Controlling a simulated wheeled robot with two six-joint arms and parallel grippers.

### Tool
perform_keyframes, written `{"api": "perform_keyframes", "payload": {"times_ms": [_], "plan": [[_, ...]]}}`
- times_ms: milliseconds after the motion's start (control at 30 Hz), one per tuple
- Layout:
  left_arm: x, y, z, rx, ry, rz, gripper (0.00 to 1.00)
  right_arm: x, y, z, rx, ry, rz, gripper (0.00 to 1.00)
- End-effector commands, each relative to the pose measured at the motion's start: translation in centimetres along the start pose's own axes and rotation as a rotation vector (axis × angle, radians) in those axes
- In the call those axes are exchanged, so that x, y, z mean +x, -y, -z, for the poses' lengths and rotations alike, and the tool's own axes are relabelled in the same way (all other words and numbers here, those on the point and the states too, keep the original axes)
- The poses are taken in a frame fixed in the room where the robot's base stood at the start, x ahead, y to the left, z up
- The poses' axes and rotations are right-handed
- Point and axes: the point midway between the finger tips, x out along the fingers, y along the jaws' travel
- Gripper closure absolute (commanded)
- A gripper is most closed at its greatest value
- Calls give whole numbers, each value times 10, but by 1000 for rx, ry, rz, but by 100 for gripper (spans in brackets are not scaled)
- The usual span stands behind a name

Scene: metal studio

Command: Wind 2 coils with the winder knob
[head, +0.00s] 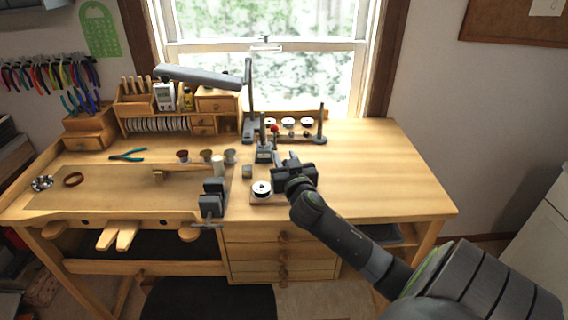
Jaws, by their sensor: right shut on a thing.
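The winder (264,153) is a small dark grey device near the middle of the bench. A round red knob (275,129) stands at its upper right. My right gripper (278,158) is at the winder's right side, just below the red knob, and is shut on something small. Its fingers are dark and small here, so the exact contact is hidden; it appears to be the winder's knob. A spool with a white rim (262,187) sits on a small wooden base in front of the winder. Any coil on the winder is too small to make out. My left gripper is not in view.
Several spools (289,123) stand on a rack behind the winder, with a grey post (320,124) at its right. A grey vise (212,198) is at the front edge. A desk lamp (200,77) overhangs the back left. The bench's right side (385,175) is clear.

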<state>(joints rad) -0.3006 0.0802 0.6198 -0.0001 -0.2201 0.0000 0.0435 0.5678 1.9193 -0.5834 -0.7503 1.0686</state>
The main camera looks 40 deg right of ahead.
Motion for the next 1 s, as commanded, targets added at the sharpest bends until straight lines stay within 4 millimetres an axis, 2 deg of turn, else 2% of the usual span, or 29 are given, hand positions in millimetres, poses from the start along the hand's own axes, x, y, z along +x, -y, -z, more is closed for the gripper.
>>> {"api": "perform_keyframes", "payload": {"times_ms": [467,1000], "plan": [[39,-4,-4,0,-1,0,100,-1,-6,0,6,-10,-450,93],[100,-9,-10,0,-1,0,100,-7,-15,-2,3,-9,-958,93]]}}
